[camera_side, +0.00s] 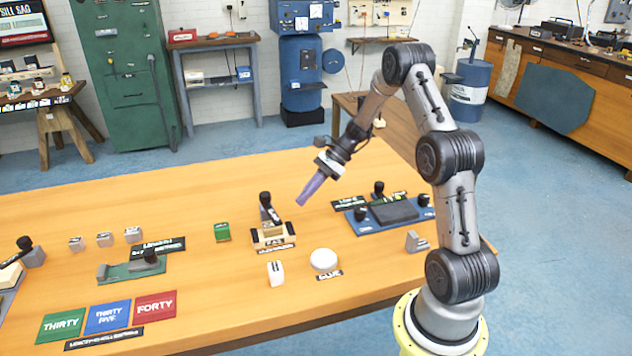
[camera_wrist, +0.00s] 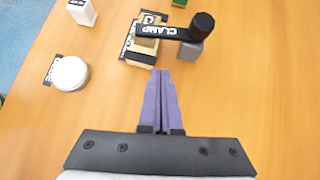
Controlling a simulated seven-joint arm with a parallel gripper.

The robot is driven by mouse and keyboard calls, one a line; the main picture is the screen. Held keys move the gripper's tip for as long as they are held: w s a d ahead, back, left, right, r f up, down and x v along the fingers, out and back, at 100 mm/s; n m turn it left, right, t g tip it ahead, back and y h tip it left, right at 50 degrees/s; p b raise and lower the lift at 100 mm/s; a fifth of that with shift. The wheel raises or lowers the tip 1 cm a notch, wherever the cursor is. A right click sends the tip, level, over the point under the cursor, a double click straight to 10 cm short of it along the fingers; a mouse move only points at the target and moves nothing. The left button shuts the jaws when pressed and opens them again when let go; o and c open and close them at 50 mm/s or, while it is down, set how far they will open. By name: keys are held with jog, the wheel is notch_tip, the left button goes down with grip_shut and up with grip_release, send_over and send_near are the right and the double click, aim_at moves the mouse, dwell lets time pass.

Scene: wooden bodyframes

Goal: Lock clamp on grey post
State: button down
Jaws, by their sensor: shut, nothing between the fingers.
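The black clamp lever (camera_wrist: 168,31), marked CLAMP, has a round black knob (camera_wrist: 202,25) at its right end in the wrist view. Its left end lies over a wooden block (camera_wrist: 142,55). The grey post (camera_wrist: 190,51) shows partly under the lever beside the knob; whether they touch is hard to tell. In the side view the knob (camera_side: 265,198) stands up behind the wooden block stack (camera_side: 268,234). My gripper (camera_side: 302,203) has purple fingers, pressed together and empty, above and to the right of the clamp. In the wrist view the fingers (camera_wrist: 161,74) point toward the lever, apart from it.
A white round object (camera_side: 323,260) and a small white block (camera_side: 275,273) stand in front of the clamp. A blue fixture (camera_side: 385,215) is to the right. A green block (camera_side: 222,231) and a green fixture (camera_side: 133,269) are to the left. The table between them is bare.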

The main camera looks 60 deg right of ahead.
aim_at(275, 215)
jog(key=w+a, duration=0.1)
jog(key=w+a+f, duration=0.1)
jog(key=a, duration=0.1)
jog(key=shift+a+f, duration=0.1)
jog(key=shift+w+a, duration=0.45)
jog(key=shift+a, duration=0.1)
jog(key=shift+w+a+m+t+h, duration=0.2)
jog(key=shift+a+m, duration=0.1)
jog(key=shift+a, duration=0.15)
jog(key=shift+w+a+m+t+h, duration=0.1)
jog(key=shift+a+m+t, duration=0.1)
jog(key=shift+a+m, duration=0.15)
jog(key=shift+a, duration=0.3)
